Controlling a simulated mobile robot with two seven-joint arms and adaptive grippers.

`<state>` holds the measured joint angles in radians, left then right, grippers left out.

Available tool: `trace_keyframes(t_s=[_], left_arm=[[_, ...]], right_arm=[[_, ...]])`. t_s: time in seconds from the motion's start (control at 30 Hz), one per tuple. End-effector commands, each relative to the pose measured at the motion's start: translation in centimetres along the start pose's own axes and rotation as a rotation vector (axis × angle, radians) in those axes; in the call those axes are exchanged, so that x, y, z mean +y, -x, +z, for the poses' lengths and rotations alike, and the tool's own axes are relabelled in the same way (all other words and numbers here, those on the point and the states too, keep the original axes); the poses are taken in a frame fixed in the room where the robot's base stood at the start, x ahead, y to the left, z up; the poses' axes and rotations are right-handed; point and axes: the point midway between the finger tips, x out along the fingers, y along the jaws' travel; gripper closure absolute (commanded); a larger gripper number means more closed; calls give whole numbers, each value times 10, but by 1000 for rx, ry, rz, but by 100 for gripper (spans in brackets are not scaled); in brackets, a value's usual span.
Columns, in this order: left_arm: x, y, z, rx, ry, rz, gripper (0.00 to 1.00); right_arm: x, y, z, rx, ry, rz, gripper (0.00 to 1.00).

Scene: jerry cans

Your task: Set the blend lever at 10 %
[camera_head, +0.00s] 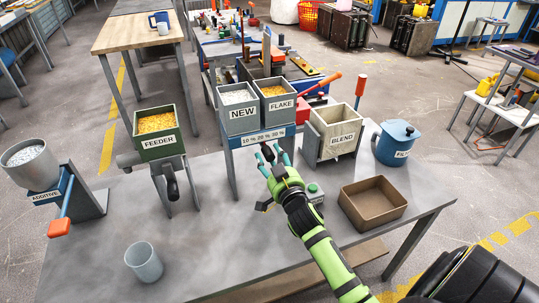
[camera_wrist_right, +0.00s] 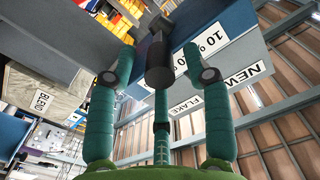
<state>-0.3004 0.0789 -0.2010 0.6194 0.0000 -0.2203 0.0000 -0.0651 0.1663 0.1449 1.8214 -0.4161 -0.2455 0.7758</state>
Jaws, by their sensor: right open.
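The blend lever (camera_head: 267,152) is a short black handle under the scale plate (camera_head: 264,136), marked 10 %, 20 % and 30 %. The plate is on the front of the blue-grey stand below the NEW bin (camera_head: 239,110) and FLAKE bin (camera_head: 277,104). My right gripper (camera_head: 273,159) is open at the lever. In the wrist view, the lever's black knob (camera_wrist_right: 159,60) lies between the spread teal fingers of the gripper (camera_wrist_right: 158,62); contact is unclear. The lever hides part of the scale there, so its exact mark cannot be told. My left gripper is not in view.
The BLEND box (camera_head: 341,143) and blue lidded can (camera_head: 398,143) stand right of the stand. A brown tray (camera_head: 372,222) lies in front. The green FEEDER (camera_head: 160,137), ADDITIVE hopper (camera_head: 37,171) and grey cup (camera_head: 144,262) are left. The table's front middle is clear.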

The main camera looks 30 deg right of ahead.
Motion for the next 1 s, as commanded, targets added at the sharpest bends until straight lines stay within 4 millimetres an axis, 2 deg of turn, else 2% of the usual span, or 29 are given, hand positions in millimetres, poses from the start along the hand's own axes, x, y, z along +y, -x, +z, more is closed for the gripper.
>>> trace_keyframes(t_s=[0.13, 0.4, 0.47, 0.5, 0.53, 0.77, 1.0], left_arm=[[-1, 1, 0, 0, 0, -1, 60], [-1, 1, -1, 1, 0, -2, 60], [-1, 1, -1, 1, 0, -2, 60], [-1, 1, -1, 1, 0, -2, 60], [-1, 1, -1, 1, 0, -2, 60], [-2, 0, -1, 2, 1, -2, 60], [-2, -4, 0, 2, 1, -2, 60]], right_arm=[[0, -10, 0, 0, -1, -1, 50], [0, -12, 0, -1, 0, 0, 50], [0, -11, 0, -1, 0, 0, 74], [0, -11, 0, -1, 0, 0, 90], [0, -11, 0, -1, 0, 0, 100], [-4, -11, 2, -1, -2, 0, 100], [-39, -11, 10, -1, -6, 1, 100]])
